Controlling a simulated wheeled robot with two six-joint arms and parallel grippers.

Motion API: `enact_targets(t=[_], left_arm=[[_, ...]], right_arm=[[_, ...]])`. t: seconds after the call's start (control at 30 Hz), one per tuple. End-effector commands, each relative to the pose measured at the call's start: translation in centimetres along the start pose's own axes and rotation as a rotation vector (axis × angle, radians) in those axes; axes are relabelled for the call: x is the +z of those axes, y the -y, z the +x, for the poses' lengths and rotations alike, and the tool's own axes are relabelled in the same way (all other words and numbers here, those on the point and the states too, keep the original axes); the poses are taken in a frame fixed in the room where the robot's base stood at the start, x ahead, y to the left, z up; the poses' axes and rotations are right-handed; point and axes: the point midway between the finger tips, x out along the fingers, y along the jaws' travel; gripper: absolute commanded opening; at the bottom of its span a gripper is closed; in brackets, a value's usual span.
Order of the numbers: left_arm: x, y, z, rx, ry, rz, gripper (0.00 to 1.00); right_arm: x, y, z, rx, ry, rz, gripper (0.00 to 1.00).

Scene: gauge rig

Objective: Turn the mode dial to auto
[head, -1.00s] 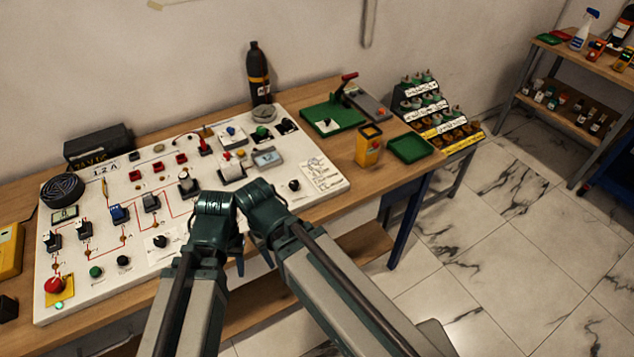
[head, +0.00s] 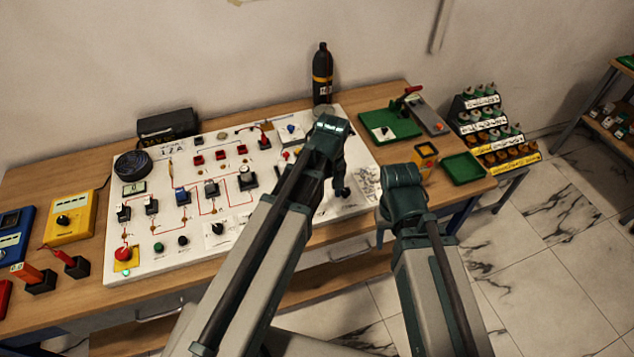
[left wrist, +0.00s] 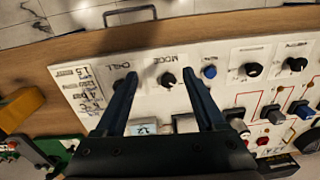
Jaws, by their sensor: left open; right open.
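The mode dial (left wrist: 168,80) is a black round knob under a "MODE" label on the white panel (left wrist: 225,50), seen in the left wrist view. My left gripper (left wrist: 160,75) is open, with one finger on either side of the dial in that view. I cannot tell how far its tips are above the panel. In the head view my left gripper (head: 342,188) is over the panel's right part, and my left arm hides the mode dial. My right gripper (head: 381,232), mostly hidden by its own wrist, is open and empty in front of the bench's edge.
A neighbouring black knob (left wrist: 120,86) is partly behind a left gripper finger. A blue button (left wrist: 209,72) is on the dial's other side. A black bottle (head: 322,75), green tray (head: 464,168) and yellow box (head: 425,160) stand around the panel.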

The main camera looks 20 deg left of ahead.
Motion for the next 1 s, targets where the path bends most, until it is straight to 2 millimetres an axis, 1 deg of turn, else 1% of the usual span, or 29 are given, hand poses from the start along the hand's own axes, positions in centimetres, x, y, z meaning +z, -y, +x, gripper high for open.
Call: enact_targets(t=[0.03, 0.1, 0.2, 0.33, 0.53, 0.67, 0.87, 1.0], left_arm=[[-2.1, 0.2, -2.3, 0.008, 0.002, -0.104, 0.72], [-3.8, 0.8, -3.3, 0.019, 0.006, -0.229, 0.72], [-5.4, 1.3, -4.2, 0.028, 0.010, -0.354, 0.72], [-6.2, 1.7, -4.4, 0.034, 0.012, -0.424, 0.72], [-6.2, 1.7, -4.0, 0.034, 0.012, -0.429, 0.72], [-6.1, 1.7, -3.3, 0.034, 0.012, -0.428, 0.72], [-6.1, 1.6, -1.3, 0.034, 0.012, -0.427, 0.72], [-6.1, 1.5, 0.7, 0.034, 0.012, -0.426, 0.72]], right_arm=[[0.1, -0.2, -2.3, 0.000, 0.000, 0.001, 0.50], [0.2, -0.3, -3.4, 0.000, 0.000, 0.001, 0.50], [0.2, -0.4, -4.2, -0.001, 0.000, 0.002, 0.50], [0.3, -0.4, -4.5, -0.001, 0.000, 0.002, 0.50], [0.2, -0.4, -4.0, 0.000, 0.000, 0.002, 0.50], [0.2, -0.3, -3.4, 0.000, 0.000, 0.001, 0.50], [0.1, -0.1, -1.4, 0.001, 0.000, -0.003, 0.50], [0.0, 0.0, 0.6, 0.001, 0.000, -0.005, 0.50]])
